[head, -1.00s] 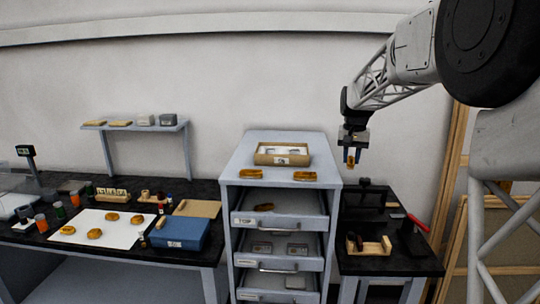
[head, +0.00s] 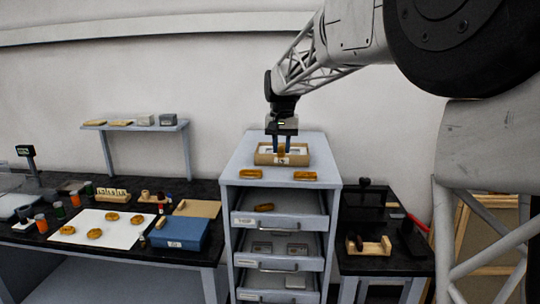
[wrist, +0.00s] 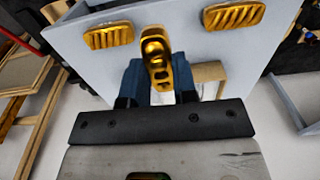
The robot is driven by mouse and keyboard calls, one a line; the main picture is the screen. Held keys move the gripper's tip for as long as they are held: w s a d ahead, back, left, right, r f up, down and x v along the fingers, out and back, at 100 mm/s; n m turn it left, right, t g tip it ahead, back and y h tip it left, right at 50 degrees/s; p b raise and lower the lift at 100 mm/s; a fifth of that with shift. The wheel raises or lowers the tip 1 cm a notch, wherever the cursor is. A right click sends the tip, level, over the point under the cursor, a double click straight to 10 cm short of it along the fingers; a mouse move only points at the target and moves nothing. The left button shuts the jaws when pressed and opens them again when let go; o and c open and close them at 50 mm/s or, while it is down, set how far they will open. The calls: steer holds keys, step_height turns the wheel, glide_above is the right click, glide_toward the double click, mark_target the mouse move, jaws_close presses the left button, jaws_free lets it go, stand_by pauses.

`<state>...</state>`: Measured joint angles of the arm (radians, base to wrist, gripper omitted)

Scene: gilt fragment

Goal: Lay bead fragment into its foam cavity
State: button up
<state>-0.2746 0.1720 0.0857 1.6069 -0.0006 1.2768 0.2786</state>
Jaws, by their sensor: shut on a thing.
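The bead fragment (wrist: 156,50) is a small golden piece with rounded beads, seen in the wrist view between my blue fingers. My gripper (head: 282,151) is shut on it, above the tan box (head: 259,159) on the cabinet top; the fragment (head: 282,152) is a small gold patch in the head view. The box has a pale, foam-like inside and a white label. My gripper hides much of the inside, so I cannot make out the cavity. In the wrist view the box edge (wrist: 209,72) shows behind my fingers. I cannot tell whether the fragment touches the foam.
Two ribbed gilt pieces, left (head: 251,174) and right (head: 305,176), lie on the cabinet top (head: 235,171) in front of the box. Open drawers (head: 277,222) stick out below. A bench with a blue box (head: 178,234) stands left, a dark bench (head: 390,263) right.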

mark_target(270, 145)
steer(key=shift+s+a, duration=0.1)
steer(key=shift+a, duration=0.15)
steer(key=shift+w+a+f, duration=0.25)
steer(key=shift+w+a, duration=0.45)
steer(key=shift+w, duration=1.85)
steer(key=shift+w+a+f, duration=0.2)
steer(key=shift+w+a, duration=0.55)
steer(key=shift+w, duration=1.85)
steer(key=shift+w+a+f, duration=0.25)
steer(key=shift+w+a, duration=0.45)
steer(key=shift+w, duration=1.85)
steer(key=shift+f, duration=0.1)
steer(key=shift+f, duration=1.65)
steer(key=shift+f, duration=0.3)
